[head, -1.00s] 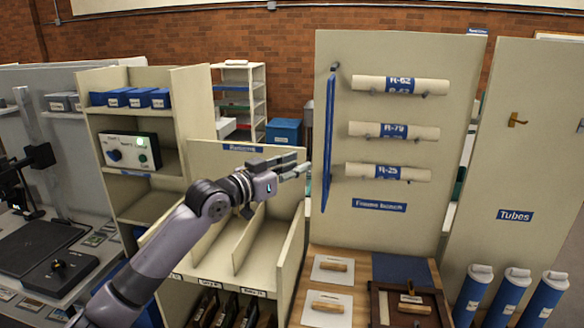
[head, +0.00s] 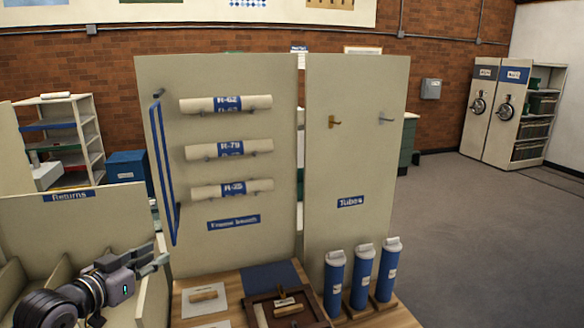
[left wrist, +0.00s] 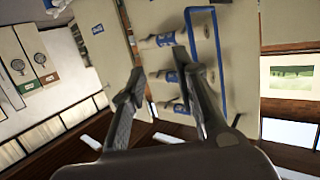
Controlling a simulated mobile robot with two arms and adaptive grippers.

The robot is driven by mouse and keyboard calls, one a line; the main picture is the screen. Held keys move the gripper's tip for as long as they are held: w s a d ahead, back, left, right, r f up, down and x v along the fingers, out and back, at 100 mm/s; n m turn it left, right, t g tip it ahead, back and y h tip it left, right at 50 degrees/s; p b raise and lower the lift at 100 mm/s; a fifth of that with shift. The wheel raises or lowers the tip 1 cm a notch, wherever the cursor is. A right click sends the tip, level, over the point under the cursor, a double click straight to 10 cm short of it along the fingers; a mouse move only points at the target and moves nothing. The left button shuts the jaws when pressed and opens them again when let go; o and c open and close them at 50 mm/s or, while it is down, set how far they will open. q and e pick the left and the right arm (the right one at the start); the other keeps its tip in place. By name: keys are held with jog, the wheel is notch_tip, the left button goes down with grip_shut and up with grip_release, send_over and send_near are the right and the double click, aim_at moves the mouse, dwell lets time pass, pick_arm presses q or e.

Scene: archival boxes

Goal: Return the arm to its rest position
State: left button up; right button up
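My left gripper (head: 155,256) shows at the lower left of the head view, in front of the Returns shelf unit (head: 92,222). It holds nothing that I can see. In the left wrist view its two fingers (left wrist: 160,62) stand apart with a gap between them, and background shows through the gap. Most of the left arm lies outside the head view. My right gripper is in neither view now.
A tall panel (head: 240,125) carries labelled rolls and a blue frame (head: 163,175). Below is a wooden bench (head: 222,268) with a dark frame (head: 258,300) and upright blue tubes (head: 361,277). Open grey floor (head: 460,240) lies to the right.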

pick_arm(q)
jog(key=s+d+f+g+y, duration=0.1)
jog(key=s+d+f+g, duration=0.25)
jog(key=s+f, duration=0.5)
jog(key=s+d+f+g+y, duration=0.15)
jog(key=s+d+f, duration=0.4)
jog(key=f, duration=0.65)
jog(key=s+d+f+n+g+y, duration=0.1)
jog(key=s+f+g, duration=0.25)
jog(key=s, duration=0.65)
jog(key=s+d+f+g, duration=0.2)
jog(key=s+f+g, duration=0.15)
jog(key=s, duration=0.65)
notch_tip(320, 180, down, 30)
jog(key=s+b, duration=0.2)
jog(key=b, duration=0.1)
jog(key=s+a+f+g+b, duration=0.1)
jog(key=s+f, duration=0.7)
jog(key=s+a+f, duration=0.2)
jog(key=s+f, duration=0.6)
jog(key=f, duration=0.1)
jog(key=shift+s+a+f+g+b, duration=0.15)
jog(key=shift+s+a+g+b, duration=0.15)
jog(key=shift+g+b, duration=0.1)
jog(key=shift+y, duration=0.25)
